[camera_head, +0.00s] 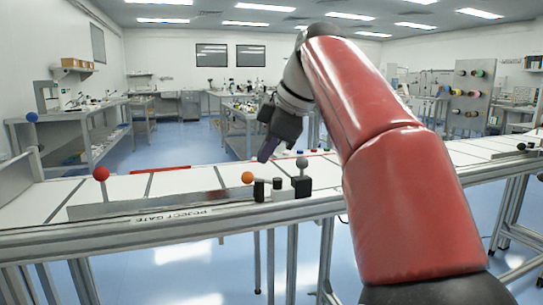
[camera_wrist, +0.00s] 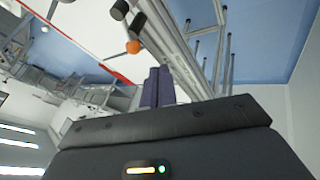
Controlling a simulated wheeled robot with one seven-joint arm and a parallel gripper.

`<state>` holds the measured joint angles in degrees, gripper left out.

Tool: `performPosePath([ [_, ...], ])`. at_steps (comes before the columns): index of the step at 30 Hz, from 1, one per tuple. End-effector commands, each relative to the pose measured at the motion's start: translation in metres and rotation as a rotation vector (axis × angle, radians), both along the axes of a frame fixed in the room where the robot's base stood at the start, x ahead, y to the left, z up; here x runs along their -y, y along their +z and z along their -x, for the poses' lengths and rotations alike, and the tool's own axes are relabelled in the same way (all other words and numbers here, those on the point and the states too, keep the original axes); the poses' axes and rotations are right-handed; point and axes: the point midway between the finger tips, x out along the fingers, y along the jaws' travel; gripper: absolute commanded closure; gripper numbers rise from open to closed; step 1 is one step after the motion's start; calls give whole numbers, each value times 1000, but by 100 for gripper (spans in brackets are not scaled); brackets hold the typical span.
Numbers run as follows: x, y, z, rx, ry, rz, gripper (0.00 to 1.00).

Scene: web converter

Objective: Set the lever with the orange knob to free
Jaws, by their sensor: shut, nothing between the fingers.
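The orange knob (camera_head: 247,177) stands above the near rail of the white conveyor, just left of some black cylinders. It also shows in the wrist view (camera_wrist: 133,47), ahead of the fingertips and a little left. Its lever shaft is hard to make out. My gripper (camera_head: 267,154) hangs above and slightly right of the knob, apart from it. In the wrist view its purple fingers (camera_wrist: 157,72) are side by side, shut and empty.
A long grey metal plate (camera_head: 150,205) lies along the near edge. Black cylinders (camera_head: 277,189) and a black block (camera_head: 302,187) stand right of the knob. A grey ball knob (camera_head: 302,162) and a red ball knob (camera_head: 101,174) stand nearby. Air above the conveyor's left part is free.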

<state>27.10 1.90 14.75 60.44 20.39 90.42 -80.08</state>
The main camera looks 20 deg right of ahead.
Motion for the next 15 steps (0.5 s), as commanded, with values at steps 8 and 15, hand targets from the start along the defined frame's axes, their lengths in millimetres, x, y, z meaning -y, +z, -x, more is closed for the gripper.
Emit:
performPosePath([
  [8,-16,-53,-30,-4,0,0,100],
  [15,-14,-66,-62,-3,-1,-1,100],
])
